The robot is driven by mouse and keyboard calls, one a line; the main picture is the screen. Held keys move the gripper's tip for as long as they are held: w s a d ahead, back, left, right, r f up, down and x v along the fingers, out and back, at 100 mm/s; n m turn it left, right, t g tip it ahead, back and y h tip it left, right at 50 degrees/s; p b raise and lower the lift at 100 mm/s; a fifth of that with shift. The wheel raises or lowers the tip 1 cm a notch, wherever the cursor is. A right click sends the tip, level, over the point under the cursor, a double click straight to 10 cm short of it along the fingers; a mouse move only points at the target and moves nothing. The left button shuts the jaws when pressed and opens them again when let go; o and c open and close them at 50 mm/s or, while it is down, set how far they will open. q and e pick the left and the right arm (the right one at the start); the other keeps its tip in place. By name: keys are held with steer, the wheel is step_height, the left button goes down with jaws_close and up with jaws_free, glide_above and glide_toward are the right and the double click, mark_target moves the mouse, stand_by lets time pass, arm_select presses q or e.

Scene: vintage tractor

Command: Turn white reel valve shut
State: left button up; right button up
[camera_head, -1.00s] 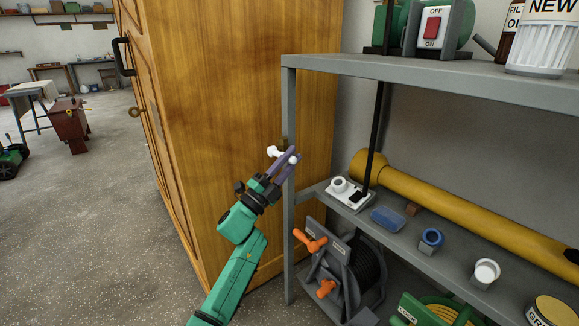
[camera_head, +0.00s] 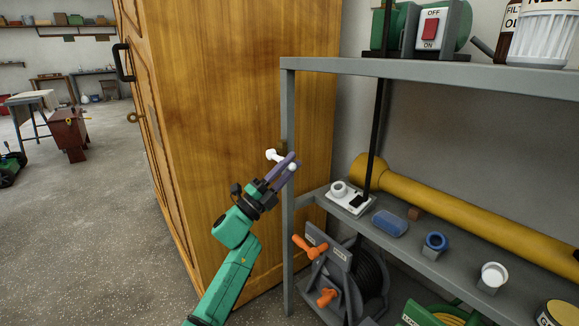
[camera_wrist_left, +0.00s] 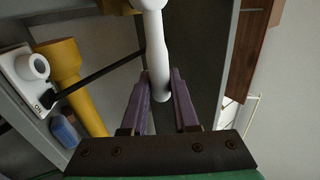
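The white valve handle (camera_head: 273,155) is a small white lever in front of the shelf's left post, beside the wooden cabinet. In the left wrist view the white handle (camera_wrist_left: 156,50) runs down from a rounded hub at the top edge, and its end lies between the purple fingers. My left gripper (camera_head: 291,164) is closed around that end, with the fingers along both sides; it also shows in the left wrist view (camera_wrist_left: 161,76). The valve body behind the handle is mostly hidden. My right gripper is not in view.
The wooden cabinet (camera_head: 235,120) stands left of the grey shelf post (camera_head: 288,110). A reel with orange handles (camera_head: 337,275) sits below.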

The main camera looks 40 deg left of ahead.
arm_select(q)
steer(key=o, duration=0.3)
steer(key=shift+f, duration=0.15)
steer(key=v, duration=1.4)
steer(key=shift+s+a, duration=0.2)
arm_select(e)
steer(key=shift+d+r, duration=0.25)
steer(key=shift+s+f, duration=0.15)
